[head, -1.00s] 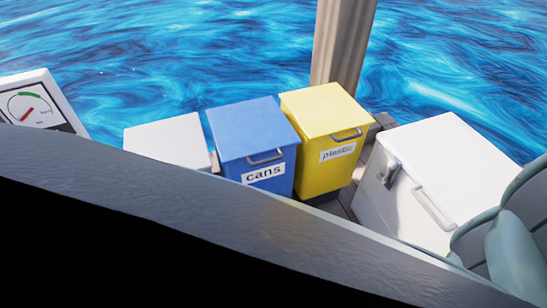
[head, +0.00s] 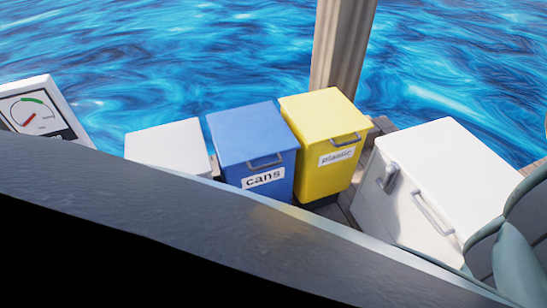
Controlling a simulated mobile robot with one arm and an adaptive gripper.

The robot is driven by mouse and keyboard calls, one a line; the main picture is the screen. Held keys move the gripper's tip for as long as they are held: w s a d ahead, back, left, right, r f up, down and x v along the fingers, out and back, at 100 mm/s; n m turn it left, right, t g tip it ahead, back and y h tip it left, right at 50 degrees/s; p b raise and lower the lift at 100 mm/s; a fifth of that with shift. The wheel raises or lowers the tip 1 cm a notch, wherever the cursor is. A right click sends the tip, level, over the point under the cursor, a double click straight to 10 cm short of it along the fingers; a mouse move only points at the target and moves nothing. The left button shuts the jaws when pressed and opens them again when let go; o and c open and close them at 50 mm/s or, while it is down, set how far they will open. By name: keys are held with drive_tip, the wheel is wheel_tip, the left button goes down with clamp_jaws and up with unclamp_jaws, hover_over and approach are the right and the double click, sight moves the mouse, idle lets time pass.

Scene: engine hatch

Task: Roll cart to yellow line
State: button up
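No cart and no yellow line show in the head view. My gripper is not in view. A large dark curved surface (head: 200,225) fills the lower left and hides the floor and much of what lies below. I cannot tell what it is.
Beyond the dark edge stand a white box (head: 170,146), a blue cans bin (head: 250,135), a yellow plastic bin (head: 322,112) and a white chest (head: 450,170). A post (head: 342,45) rises behind, a gauge panel (head: 38,112) stands left, a padded seat (head: 515,255) right. Water lies beyond.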

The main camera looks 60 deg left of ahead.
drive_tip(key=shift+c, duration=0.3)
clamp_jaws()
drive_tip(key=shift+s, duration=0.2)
